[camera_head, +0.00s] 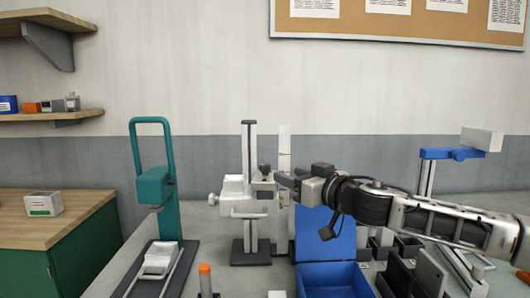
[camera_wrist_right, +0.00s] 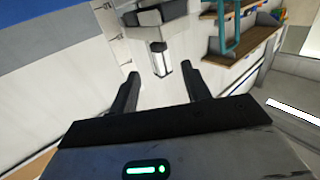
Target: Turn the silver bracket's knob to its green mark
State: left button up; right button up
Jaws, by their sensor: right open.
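A silver-white bracket (camera_head: 236,190) is mounted on an upright post with a dark base, in the middle of the head view. A small round part (camera_head: 212,199) sticks out on its left side; I cannot tell whether it is the knob. My right gripper (camera_head: 282,180) comes in from the right, beside the bracket's right side. In the right wrist view my gripper's (camera_wrist_right: 162,88) two dark fingers are apart with nothing between them. A pale block-like part (camera_wrist_right: 161,60) with a dark top lies just beyond the fingertips. No green mark can be made out. My left gripper is not in view.
A teal press-like stand (camera_head: 153,185) is left of the bracket. An open blue box (camera_head: 325,275) stands at front right, with dark holders (camera_head: 428,272) beside it. A blue-topped stand (camera_head: 440,154) is at far right. An orange-tipped rod (camera_head: 204,270) stands in front.

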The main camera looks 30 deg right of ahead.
aim_at(266, 165)
jog(key=w+p, duration=0.2)
jog(key=w, duration=0.1)
jog(key=w+p, duration=0.2)
jog(key=w, duration=0.1)
jog(key=w+p, duration=0.2)
jog(key=w, duration=0.2)
jog(key=shift+a+r, duration=0.1)
jog(key=shift+a, duration=0.25)
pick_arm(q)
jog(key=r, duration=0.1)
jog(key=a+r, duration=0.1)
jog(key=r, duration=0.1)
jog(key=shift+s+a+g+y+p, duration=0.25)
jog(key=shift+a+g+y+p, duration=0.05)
pick_arm(e)
jog(key=shift+w, duration=0.4)
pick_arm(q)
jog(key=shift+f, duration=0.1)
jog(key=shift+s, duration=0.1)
pick_arm(e)
jog(key=c, duration=1)
